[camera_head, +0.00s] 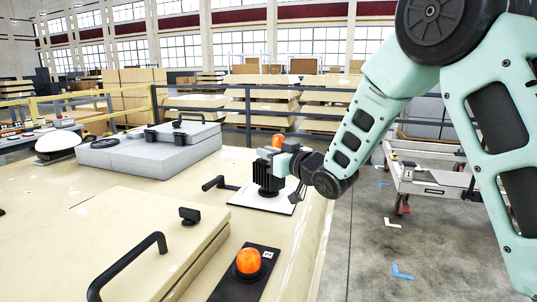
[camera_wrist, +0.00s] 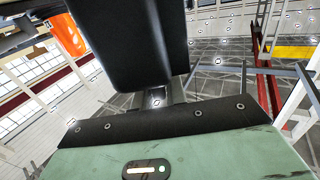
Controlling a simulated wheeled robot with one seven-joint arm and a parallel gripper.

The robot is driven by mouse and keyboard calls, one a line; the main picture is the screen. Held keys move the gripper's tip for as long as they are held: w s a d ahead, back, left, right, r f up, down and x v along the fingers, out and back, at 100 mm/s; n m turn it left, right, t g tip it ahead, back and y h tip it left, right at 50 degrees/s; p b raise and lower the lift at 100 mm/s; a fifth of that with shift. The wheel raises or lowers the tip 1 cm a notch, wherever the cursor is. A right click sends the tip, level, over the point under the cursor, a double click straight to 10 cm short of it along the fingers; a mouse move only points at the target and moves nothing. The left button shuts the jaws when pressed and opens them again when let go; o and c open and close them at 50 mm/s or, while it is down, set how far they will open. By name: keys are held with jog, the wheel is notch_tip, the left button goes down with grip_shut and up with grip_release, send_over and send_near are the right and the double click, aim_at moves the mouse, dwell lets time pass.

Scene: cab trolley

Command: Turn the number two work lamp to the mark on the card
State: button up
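A black ribbed work lamp (camera_head: 268,182) stands on a white card (camera_head: 250,197) near the right edge of the cream roof in the head view. My gripper (camera_head: 284,160) is at the top of this lamp, so close that it covers part of it. Whether the fingers touch or close on it cannot be told. In the wrist view a large dark block (camera_wrist: 130,40), apparently the lamp's housing, fills the upper middle. The fingertips cannot be made out there. The card's mark and any number on the lamp are not readable.
An orange beacon (camera_head: 248,262) on a black plate is at the front. Another orange piece (camera_head: 278,141) shows just behind my gripper. A black handle (camera_head: 130,262) and a grey hatch (camera_head: 150,150) stand left.

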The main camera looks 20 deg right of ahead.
jog(key=shift+o, duration=1.4)
jog(key=b+v, duration=0.7)
jog(key=v, duration=1)
jog(key=shift+s+b, duration=0.2)
jog(key=shift+b, duration=0.1)
jog(key=shift+d, duration=0.15)
